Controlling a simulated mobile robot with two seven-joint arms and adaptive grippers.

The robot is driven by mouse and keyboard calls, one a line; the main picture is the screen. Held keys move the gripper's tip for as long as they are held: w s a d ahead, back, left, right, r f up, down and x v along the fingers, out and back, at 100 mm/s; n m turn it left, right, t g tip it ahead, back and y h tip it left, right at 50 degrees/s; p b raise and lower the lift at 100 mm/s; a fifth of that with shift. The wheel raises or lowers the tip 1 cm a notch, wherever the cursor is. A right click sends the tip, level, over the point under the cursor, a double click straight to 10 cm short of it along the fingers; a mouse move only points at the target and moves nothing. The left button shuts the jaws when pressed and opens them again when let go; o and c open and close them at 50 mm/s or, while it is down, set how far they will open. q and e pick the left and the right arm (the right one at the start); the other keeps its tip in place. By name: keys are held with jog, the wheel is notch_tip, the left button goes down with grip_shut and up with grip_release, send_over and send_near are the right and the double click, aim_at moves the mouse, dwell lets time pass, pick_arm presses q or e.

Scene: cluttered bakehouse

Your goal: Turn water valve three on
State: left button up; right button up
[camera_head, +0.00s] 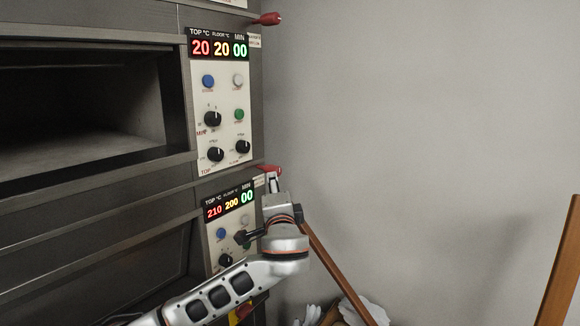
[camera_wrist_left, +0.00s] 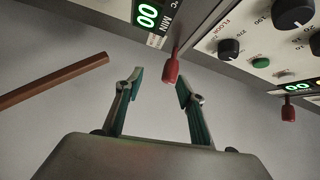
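A red valve handle (camera_head: 268,169) sticks out from the oven's right edge, at the top corner of the lower control panel. It also shows in the left wrist view (camera_wrist_left: 172,66), hanging just beyond and between my fingertips. A second red handle (camera_head: 270,18) juts out higher up, by the upper panel; in the left wrist view it is at the right (camera_wrist_left: 288,110). The number on the small label (camera_head: 259,181) is too small to read. My left gripper (camera_head: 273,178) is at the lower handle, pointing up. In the left wrist view its fingers (camera_wrist_left: 159,82) are apart, with nothing held. My right gripper is out of view.
The upper control panel (camera_head: 220,105) and lower control panel (camera_head: 229,216) carry knobs and buttons close to my left arm. An open oven chamber (camera_head: 80,105) lies at left. A wooden pole (camera_head: 335,270) leans behind my wrist. The grey wall (camera_head: 410,120) at right has clear space before it.

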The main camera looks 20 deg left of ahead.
aim_at(272, 170)
pick_arm(q)
jog(key=shift+w+a+r+p, duration=0.3)
jog(key=shift+w+a+r, duration=0.25)
jog(key=shift+w, duration=0.65)
jog(key=shift+w+a+r+p, duration=0.3)
jog(key=shift+w+a, duration=0.3)
jog(key=shift+w, duration=0.65)
jog(key=shift+w+a+r+p, duration=0.25)
jog(key=shift+w+a+r, duration=0.3)
jog(key=shift+w, duration=0.65)
jog(key=shift+c, duration=0.3)
grip_shut()
